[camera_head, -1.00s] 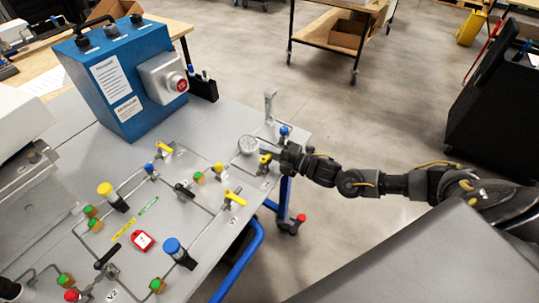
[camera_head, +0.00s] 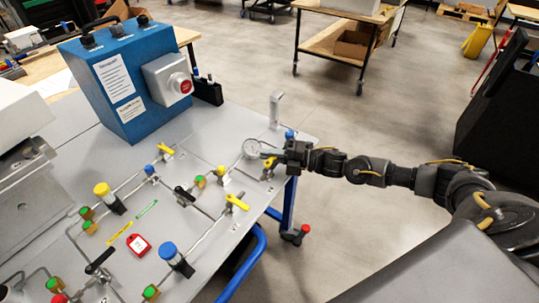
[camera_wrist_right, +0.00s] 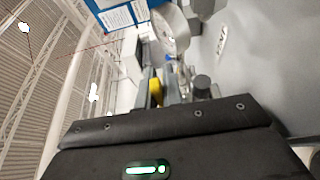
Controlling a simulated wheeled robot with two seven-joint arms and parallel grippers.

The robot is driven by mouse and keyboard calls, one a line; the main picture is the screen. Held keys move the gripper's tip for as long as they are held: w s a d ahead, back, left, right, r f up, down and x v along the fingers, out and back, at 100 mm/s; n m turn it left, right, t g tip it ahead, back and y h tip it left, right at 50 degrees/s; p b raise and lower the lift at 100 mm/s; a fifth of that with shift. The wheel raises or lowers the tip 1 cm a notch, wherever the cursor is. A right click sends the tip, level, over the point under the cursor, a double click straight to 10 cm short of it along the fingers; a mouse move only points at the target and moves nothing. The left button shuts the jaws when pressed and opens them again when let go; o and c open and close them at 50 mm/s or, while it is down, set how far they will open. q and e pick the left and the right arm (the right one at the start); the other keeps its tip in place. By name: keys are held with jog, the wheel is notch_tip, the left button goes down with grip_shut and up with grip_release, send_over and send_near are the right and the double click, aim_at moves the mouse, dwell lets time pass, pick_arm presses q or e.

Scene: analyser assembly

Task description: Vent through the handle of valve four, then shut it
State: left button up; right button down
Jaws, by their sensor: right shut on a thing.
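My right gripper (camera_head: 280,158) is at the far right end of the grey panel (camera_head: 215,130), beside the round pressure gauge (camera_head: 252,148). It is shut on a yellow valve handle (camera_head: 268,164), which also shows between the fingers in the right wrist view (camera_wrist_right: 155,92). A label (camera_wrist_right: 222,40) lies on the panel near it there, too blurred to read surely. The gripper partly hides the valve body. My left gripper is not in view.
Other yellow handles (camera_head: 237,202) and black handles (camera_head: 184,194) stand along the pipes. A blue box with a red button (camera_head: 125,80) stands behind. Open floor lies right of the panel.

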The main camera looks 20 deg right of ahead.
jog(key=c, duration=1.8)
grip_release()
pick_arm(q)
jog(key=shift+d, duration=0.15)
pick_arm(e)
jog(key=b+v, duration=0.1)
jog(key=v, duration=0.4)
jog(key=shift+s+d+f+b, duration=0.2)
jog(key=shift+s+d+b, duration=0.05)
jog(key=shift+d+b, duration=0.1)
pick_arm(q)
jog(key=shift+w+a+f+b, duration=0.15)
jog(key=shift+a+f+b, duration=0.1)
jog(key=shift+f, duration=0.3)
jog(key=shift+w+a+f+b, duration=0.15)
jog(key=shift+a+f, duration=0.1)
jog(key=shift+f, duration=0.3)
pick_arm(e)
jog(key=shift+r+v, duration=0.2)
jog(key=shift+v, duration=2.25)
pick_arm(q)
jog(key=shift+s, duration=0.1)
